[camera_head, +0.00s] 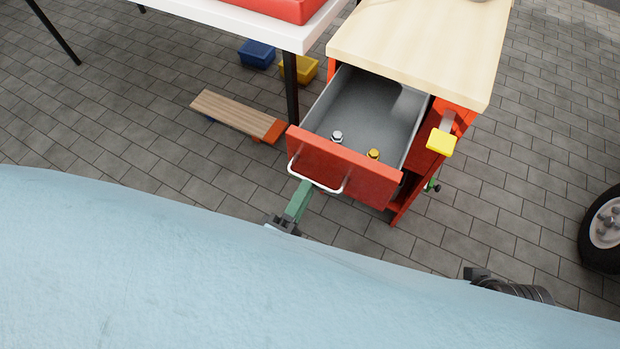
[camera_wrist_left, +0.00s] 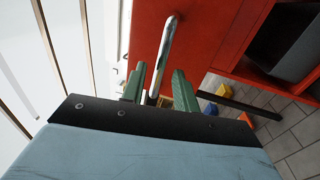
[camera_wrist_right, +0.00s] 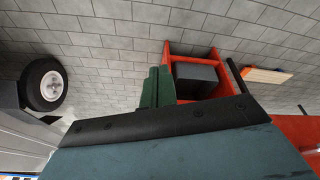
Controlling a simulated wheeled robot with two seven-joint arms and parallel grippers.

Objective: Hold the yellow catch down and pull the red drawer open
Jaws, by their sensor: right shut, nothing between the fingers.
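The red drawer (camera_head: 345,168) stands pulled well out of the workbench in the head view, and its grey inside shows. Its white bar handle (camera_head: 318,183) is on the front; it looks chrome in the left wrist view (camera_wrist_left: 166,42). My left gripper (camera_head: 305,187) is at the handle. In the left wrist view its green fingers (camera_wrist_left: 158,80) stand apart, with the handle between them and gaps beside it. The yellow catch (camera_head: 441,142) is on the bench's right side, with nothing touching it. My right gripper (camera_head: 474,272) is away from it; its fingers (camera_wrist_right: 158,86) are together and empty.
Two small bottles, one silver-capped (camera_head: 337,136) and one gold-capped (camera_head: 373,154), stand in the drawer. A white table (camera_head: 270,28) is left of the wooden bench top (camera_head: 425,45). Blue (camera_head: 257,53) and yellow (camera_head: 299,69) bins and a plank (camera_head: 232,112) are low on the left. A wheel (camera_head: 603,228) is at right.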

